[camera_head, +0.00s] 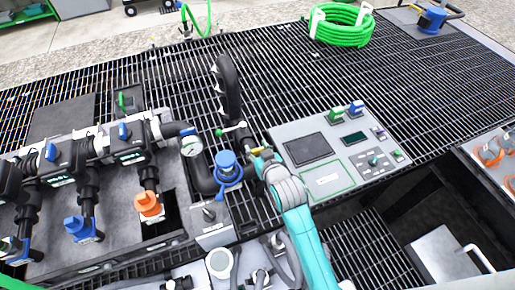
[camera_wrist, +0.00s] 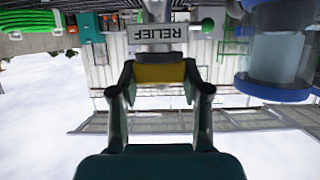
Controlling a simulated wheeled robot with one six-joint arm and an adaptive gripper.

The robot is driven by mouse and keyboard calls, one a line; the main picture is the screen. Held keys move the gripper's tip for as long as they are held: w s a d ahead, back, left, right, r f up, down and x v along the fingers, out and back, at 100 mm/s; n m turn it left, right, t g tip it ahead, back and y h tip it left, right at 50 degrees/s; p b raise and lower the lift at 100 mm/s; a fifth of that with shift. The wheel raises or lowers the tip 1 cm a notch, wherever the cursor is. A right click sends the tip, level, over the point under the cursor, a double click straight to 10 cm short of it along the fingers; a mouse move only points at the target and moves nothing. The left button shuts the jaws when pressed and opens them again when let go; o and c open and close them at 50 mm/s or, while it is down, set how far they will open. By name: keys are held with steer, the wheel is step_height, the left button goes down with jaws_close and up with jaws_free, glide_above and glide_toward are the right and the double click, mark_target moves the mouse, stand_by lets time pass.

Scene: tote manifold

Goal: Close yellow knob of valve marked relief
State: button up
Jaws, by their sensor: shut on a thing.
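The yellow knob (camera_wrist: 160,73) sits between the two fingers of my gripper (camera_wrist: 160,80) in the wrist view, and the fingers are shut on it. The relief valve's label (camera_wrist: 158,52), reading RELIEF upside down, lies just beyond the knob on a grey pipe (camera_wrist: 156,15). In the head view my gripper (camera_head: 262,160) is right of a blue cap (camera_head: 226,160). A small bit of the yellow knob (camera_head: 257,150) shows there; the rest is hidden by my gripper. The knob's turn angle cannot be told.
A control panel (camera_head: 285,130) with buttons stands just right of my gripper. A black hose (camera_head: 229,85) rises behind it, and a pressure gauge (camera_head: 191,146) is at left. Blue and orange knobs (camera_head: 148,203) fill the left side. The grating (camera_head: 290,70) behind is mostly clear.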

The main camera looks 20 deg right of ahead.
stand_by(0.4)
steer(key=o, duration=1.2)
steer(key=shift+c, duration=0.2)
steer(key=v, duration=1.2)
steer(key=shift+a, duration=0.1)
